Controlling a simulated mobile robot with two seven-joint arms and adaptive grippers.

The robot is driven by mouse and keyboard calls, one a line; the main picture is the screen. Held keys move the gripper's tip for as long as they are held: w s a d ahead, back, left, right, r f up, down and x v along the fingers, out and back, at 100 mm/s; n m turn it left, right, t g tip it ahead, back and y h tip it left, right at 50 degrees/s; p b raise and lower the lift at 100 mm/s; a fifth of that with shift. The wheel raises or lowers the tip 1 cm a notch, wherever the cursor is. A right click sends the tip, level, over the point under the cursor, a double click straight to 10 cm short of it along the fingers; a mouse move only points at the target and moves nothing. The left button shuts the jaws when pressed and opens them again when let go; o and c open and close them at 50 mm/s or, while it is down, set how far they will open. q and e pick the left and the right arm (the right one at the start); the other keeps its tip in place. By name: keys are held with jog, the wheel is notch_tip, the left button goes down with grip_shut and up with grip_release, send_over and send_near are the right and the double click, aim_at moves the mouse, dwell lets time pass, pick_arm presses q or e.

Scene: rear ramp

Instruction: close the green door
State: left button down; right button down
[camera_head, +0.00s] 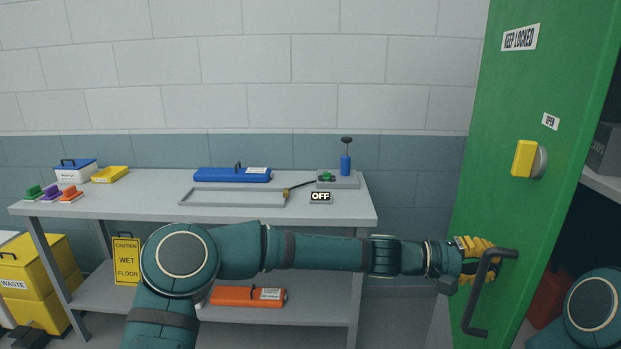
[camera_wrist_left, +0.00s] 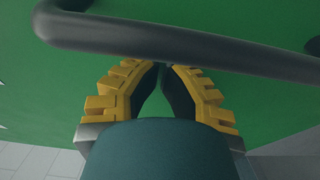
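The green door (camera_head: 524,165) stands open on the right of the head view, with a yellow latch knob (camera_head: 525,158) and a dark bar handle (camera_head: 478,292). My left gripper (camera_head: 482,258) is at the handle's upper part, reaching across from the left. In the left wrist view, the left gripper's yellow fingers (camera_wrist_left: 163,70) converge with tips nearly together. The handle bar (camera_wrist_left: 180,42) crosses in front of the tips and partly hides them; it does not show between the finger pads. Green door surface (camera_wrist_left: 250,110) fills the background. My right gripper is out of view.
A grey workbench (camera_head: 140,203) stands left of the door, holding a blue case (camera_head: 232,174) and an OFF sign (camera_head: 320,197). A yellow wet-floor sign (camera_head: 126,260) stands at left. Shelving (camera_head: 604,184) shows beyond the door's right edge.

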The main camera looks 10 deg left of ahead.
pick_arm(q)
jog(key=d, duration=1.3)
jog(key=shift+s+b, duration=0.25)
jog(key=shift+b, duration=0.2)
